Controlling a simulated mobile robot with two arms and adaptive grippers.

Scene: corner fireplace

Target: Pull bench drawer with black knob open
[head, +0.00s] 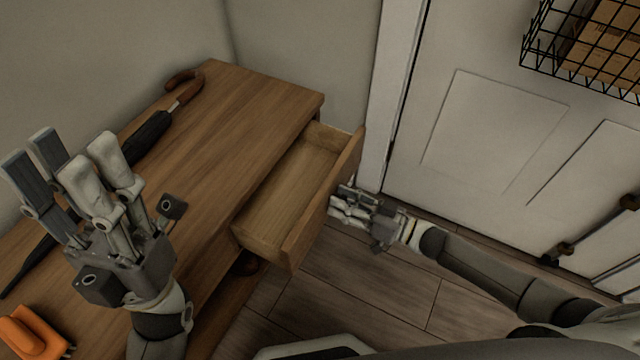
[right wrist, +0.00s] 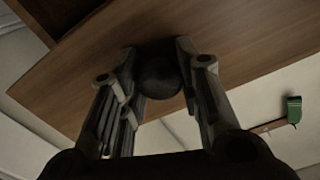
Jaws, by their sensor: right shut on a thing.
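The bench (head: 235,110) is a wooden piece with its drawer (head: 275,205) pulled out toward the door side; the drawer's inside looks empty. In the right wrist view the drawer front (right wrist: 230,50) carries a round black knob (right wrist: 160,77). My right gripper (head: 345,203) is at the drawer front, its fingers on both sides of the knob, shut on it. The knob is hidden in the head view. My left gripper (head: 75,165) is raised above the left part of the bench, fingers spread apart and empty.
A black umbrella (head: 150,135) with a brown hooked handle lies along the bench's back. An orange object (head: 35,332) lies at the front left. A white door (head: 490,130) with a black wire basket (head: 580,70) stands right. Wooden floor (head: 390,290) is clear below.

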